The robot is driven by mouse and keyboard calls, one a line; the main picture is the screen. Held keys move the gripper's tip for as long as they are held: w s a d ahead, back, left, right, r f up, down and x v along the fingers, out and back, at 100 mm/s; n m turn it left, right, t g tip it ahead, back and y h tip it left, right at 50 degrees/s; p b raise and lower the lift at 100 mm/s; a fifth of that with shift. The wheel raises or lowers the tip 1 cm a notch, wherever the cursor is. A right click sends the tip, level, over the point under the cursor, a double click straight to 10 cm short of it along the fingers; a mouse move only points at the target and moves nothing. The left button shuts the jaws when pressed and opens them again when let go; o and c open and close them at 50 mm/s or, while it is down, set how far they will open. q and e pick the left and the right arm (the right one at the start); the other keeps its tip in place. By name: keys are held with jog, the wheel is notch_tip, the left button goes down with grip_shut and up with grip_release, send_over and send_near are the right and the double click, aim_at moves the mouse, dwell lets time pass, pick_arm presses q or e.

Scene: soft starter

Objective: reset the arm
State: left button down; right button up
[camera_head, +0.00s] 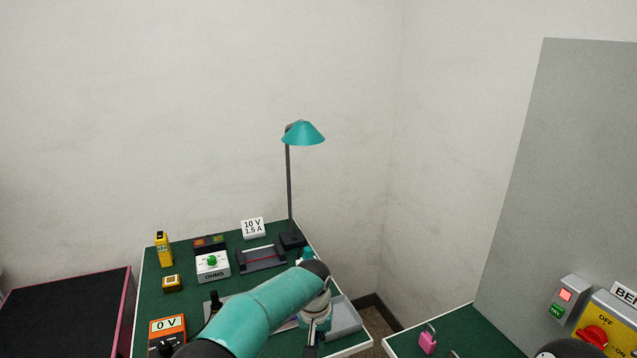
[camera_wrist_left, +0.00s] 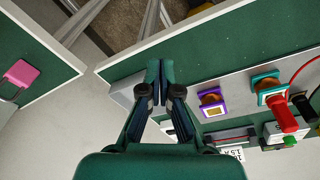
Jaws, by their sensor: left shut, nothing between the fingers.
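My left arm (camera_head: 255,309) is teal and reaches in from the bottom of the head view over the green bench. Its wrist bends down near the bench's front right part. My left gripper (camera_head: 312,340) points downward there, partly hidden by the wrist. In the left wrist view the left gripper (camera_wrist_left: 163,82) is shut, with its dark fingers together and nothing held. It is above the bench edge beside a grey tray. My right gripper is not in view.
The green bench (camera_head: 150,290) holds an orange meter (camera_head: 167,329), an ohms box (camera_head: 213,266), a yellow tester (camera_head: 163,248) and a teal lamp (camera_head: 303,134). A grey tray (camera_head: 345,316) is beside the gripper. A pink padlock (camera_head: 428,340) lies on another green surface at right.

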pick_arm(q)
jog(key=s+a+f+g+h, duration=0.1)
jog(key=s+a+f, duration=0.2)
jog(key=s+f, duration=0.35)
jog(key=s+a+f+h, duration=0.15)
jog(key=s+f, duration=0.25)
jog(key=f, duration=0.5)
jog(key=s+a+f+n, duration=0.1)
jog(key=s+a, duration=0.1)
jog(key=s, duration=0.5)
jog(key=s+a+f+n, duration=0.1)
jog(key=s+a, duration=0.2)
jog(key=s, duration=0.5)
jog(key=s+a+f+n+b, duration=0.1)
jog(key=s+a+f, duration=0.1)
jog(key=s, duration=0.5)
jog(key=shift+s+a+n+h, duration=0.25)
jog(key=shift+a+n+h, duration=0.05)
jog(key=shift+n+h, duration=0.15)
